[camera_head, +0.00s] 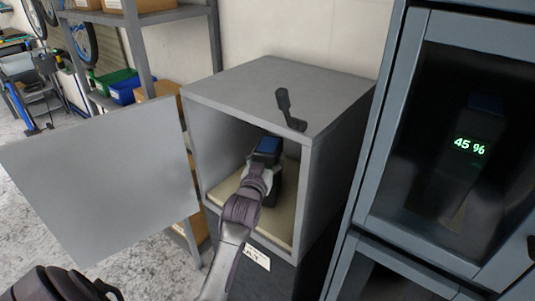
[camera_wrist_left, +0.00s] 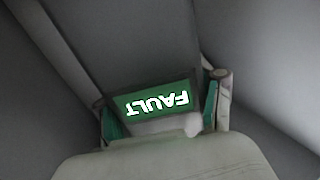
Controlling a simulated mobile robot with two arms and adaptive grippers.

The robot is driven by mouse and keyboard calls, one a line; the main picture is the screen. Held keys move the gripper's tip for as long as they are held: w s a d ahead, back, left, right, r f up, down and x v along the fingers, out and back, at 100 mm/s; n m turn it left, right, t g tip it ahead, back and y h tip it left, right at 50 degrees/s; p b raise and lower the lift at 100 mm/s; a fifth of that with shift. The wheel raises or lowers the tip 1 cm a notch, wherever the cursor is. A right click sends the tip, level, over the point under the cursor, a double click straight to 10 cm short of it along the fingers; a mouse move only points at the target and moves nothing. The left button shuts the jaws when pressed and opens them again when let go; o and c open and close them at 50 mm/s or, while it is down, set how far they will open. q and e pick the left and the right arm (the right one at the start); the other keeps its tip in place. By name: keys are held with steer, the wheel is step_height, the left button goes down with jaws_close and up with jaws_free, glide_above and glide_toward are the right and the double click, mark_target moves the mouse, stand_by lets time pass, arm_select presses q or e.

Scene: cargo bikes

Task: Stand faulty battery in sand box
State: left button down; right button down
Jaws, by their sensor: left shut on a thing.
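My left gripper (camera_head: 262,178) reaches in through the open front and is shut on the battery. In the left wrist view, a green "FAULT" display (camera_wrist_left: 155,101) on the battery sits between the green-padded fingertips (camera_wrist_left: 160,114). My right gripper is not in view.
The box's door (camera_head: 100,175) hangs wide open to the left. A dark cabinet (camera_head: 397,130) on the right holds a battery reading "45 %" (camera_head: 469,147) behind glass. A shelf (camera_head: 140,50) with bins and cartons stands behind left. A dark handle (camera_head: 289,110) is on the box top.

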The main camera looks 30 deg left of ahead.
arm_select(q)
steer(key=c, duration=0.6)
jaws_free()
steer(key=shift+f, duration=0.1)
steer(key=o, duration=0.5)
steer(key=shift+s, duration=0.1)
steer(key=b+v, duration=0.1)
steer(key=v, duration=1.1)
steer(key=shift+r, duration=0.25)
